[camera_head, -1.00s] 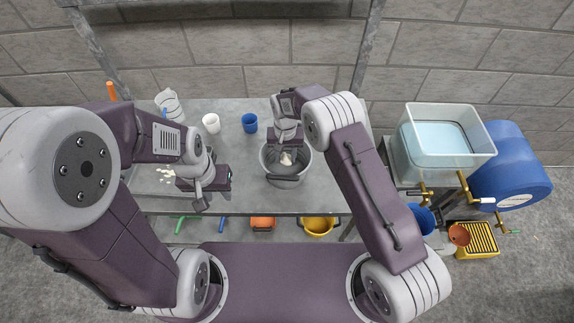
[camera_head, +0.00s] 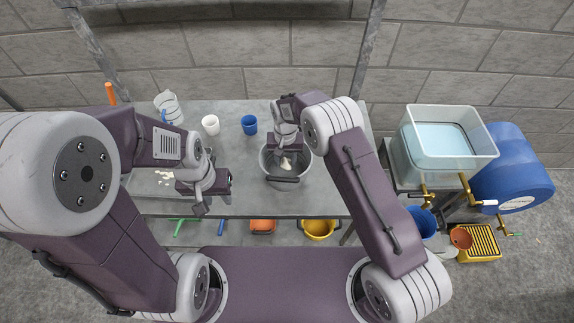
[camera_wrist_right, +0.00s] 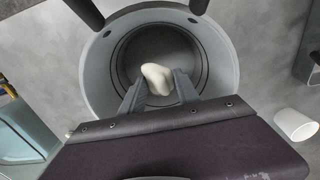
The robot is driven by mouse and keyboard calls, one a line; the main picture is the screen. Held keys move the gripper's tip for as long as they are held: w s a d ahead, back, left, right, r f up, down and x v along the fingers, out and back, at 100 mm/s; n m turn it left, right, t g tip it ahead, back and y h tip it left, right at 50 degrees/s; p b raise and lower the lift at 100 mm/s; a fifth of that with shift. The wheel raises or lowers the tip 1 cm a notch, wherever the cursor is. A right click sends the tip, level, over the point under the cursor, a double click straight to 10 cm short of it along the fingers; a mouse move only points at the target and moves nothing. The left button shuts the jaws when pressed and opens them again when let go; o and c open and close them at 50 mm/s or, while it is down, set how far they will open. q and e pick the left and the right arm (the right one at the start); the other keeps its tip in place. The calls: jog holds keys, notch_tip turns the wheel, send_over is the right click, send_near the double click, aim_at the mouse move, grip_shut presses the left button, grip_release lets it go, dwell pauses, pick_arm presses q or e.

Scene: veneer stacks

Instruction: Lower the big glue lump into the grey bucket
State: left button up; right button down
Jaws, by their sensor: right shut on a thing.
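The big glue lump (camera_wrist_right: 158,78) is pale cream and irregular. My right gripper (camera_wrist_right: 158,92) is shut on it, with a finger on each side. The grey bucket (camera_wrist_right: 220,75) is round and surrounds the lump in the right wrist view; its dark floor shows beyond the lump. In the head view the grey bucket (camera_head: 284,181) stands on the table, and my right gripper (camera_head: 286,158) reaches down into its opening with the lump (camera_head: 288,163). I cannot tell whether the lump touches the floor. My left gripper (camera_head: 203,203) is over the table's left part; its fingers are unclear.
A white cup (camera_head: 210,125), a blue cup (camera_head: 249,124) and a clear jug (camera_head: 168,105) stand behind on the table. A tray with pale pieces (camera_head: 163,180) lies beside my left gripper. A water tank (camera_head: 447,140) stands right of the table.

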aim_at(286, 174)
jog(key=shift+f+b, duration=2)
jog(key=shift+f, duration=0.8)
dwell(1.0)
jog(key=c, duration=0.8)
grip_release()
jog(key=shift+r, duration=0.15)
notch_tip(286, 174, up, 9)
jog(key=shift+f+b, duration=0.1)
jog(key=shift+b, duration=0.45)
